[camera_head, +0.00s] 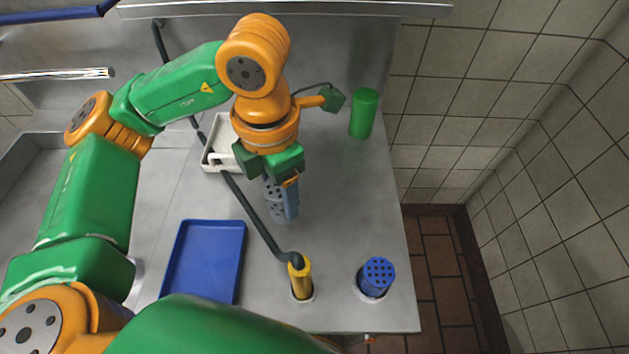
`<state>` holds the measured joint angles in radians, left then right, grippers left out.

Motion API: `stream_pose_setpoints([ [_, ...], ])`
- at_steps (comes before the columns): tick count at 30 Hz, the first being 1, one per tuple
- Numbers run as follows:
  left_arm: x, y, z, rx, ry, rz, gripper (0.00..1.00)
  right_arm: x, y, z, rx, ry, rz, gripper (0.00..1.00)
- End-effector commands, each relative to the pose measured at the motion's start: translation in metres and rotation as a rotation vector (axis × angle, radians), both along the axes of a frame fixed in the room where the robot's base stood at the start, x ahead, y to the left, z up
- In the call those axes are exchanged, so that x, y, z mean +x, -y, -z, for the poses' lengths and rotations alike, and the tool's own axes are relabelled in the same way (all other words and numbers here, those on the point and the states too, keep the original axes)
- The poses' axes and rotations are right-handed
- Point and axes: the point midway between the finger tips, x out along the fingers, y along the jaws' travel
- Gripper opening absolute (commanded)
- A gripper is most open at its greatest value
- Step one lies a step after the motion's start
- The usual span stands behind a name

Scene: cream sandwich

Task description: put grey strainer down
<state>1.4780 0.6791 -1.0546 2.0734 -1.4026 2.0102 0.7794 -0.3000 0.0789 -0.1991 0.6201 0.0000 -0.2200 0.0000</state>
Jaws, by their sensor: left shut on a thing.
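My left gripper (288,181) is shut on the grey strainer (279,205), a grey-blue piece with round holes. The strainer hangs below the gripper over the middle of the steel table. Its upper part is hidden by the gripper, and I cannot tell whether its lower end touches the table. My right gripper is not in view.
A blue perforated cylinder (376,276) and a yellow cylinder (301,279) stand at the front right. A dark hose-like piece (252,215) reaches the yellow one. A blue tray (205,260), a white tray (210,160) and a green cylinder (363,114) are around. The steel table (350,200) is clear right of the strainer.

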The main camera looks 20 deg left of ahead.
Motion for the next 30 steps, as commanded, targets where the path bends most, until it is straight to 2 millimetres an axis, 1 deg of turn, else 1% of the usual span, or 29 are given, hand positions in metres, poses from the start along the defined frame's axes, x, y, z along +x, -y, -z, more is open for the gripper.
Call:
stream_pose_setpoints([
  [1,0.013,0.004,0.004,0.0,-0.01,-0.001,0.04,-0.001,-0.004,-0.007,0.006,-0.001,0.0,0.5],
  [2,0.022,0.007,0.008,-0.003,-0.01,-0.002,0.04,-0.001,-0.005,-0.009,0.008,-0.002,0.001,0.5],
  [3,0.034,0.009,0.016,0.0,-0.011,0.0,0.04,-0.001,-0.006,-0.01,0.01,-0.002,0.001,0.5],
  [6,0.052,0.014,0.045,-0.002,-0.009,0.002,0.04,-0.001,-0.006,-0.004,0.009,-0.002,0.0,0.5],
  [8,0.061,0.016,0.056,-0.002,-0.009,0.003,0.04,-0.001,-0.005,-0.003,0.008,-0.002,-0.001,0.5],
  [11,0.071,0.018,0.064,-0.001,-0.004,0.003,0.04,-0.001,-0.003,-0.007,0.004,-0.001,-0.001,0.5],
  [13,0.078,0.019,0.073,0.001,-0.005,0.003,0.04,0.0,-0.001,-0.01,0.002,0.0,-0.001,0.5],
  [15,0.079,0.019,0.088,0.001,-0.005,0.004,0.04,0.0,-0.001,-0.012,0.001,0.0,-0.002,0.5],
  [18,0.079,0.019,0.102,0.003,-0.002,0.003,0.04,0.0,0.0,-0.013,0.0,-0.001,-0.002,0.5],
  [25,0.079,0.019,0.104,0.001,0.002,0.004,0.04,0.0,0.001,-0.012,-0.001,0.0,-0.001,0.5],
  [29,0.079,0.019,0.108,0.001,0.002,0.004,0.04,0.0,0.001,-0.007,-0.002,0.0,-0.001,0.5],
  [30,0.079,0.019,0.108,0.001,0.002,0.004,0.65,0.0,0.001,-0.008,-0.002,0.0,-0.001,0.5],
])
